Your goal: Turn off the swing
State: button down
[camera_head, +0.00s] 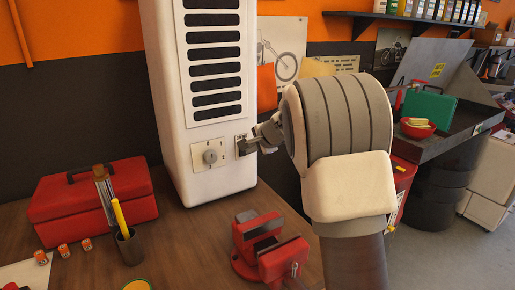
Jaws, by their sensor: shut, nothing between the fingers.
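A tall white tower unit (162,85) with dark horizontal slots stands on the wooden bench. Right of the dial is a small switch plate (240,138), partly hidden by my gripper. My gripper (246,147) is shut and empty, with its fingertips at the switch plate. I cannot tell whether they touch it or which way the switch is set. No label for the swing is readable.
A red vise (262,248) stands on the bench below my gripper. A red toolbox (92,200) and a dark cup (131,248) with a yellow tool are on the left. A green case (428,107) and red bowl (417,129) sit on the cart at right.

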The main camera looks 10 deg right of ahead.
jog(key=shift+w+a+r, duration=0.1)
jog(key=shift+w+a, duration=0.1)
jog(key=shift+w, duration=0.3)
jog(key=shift+w+a+r, duration=0.1)
jog(key=shift+w+a, duration=0.05)
jog(key=shift+w, duration=0.35)
jog(key=shift+p, duration=0.3)
jog(key=p, duration=0.2)
jog(key=shift+w+a+g+p, duration=0.1)
jog(key=shift+w+g+p, duration=0.15)
jog(key=shift+g+p, duration=0.05)
jog(key=shift+r, duration=0.1)
jog(key=shift+r+p, duration=0.65)
jog(key=shift+r, duration=0.1)
jog(key=shift+s, duration=0.1)
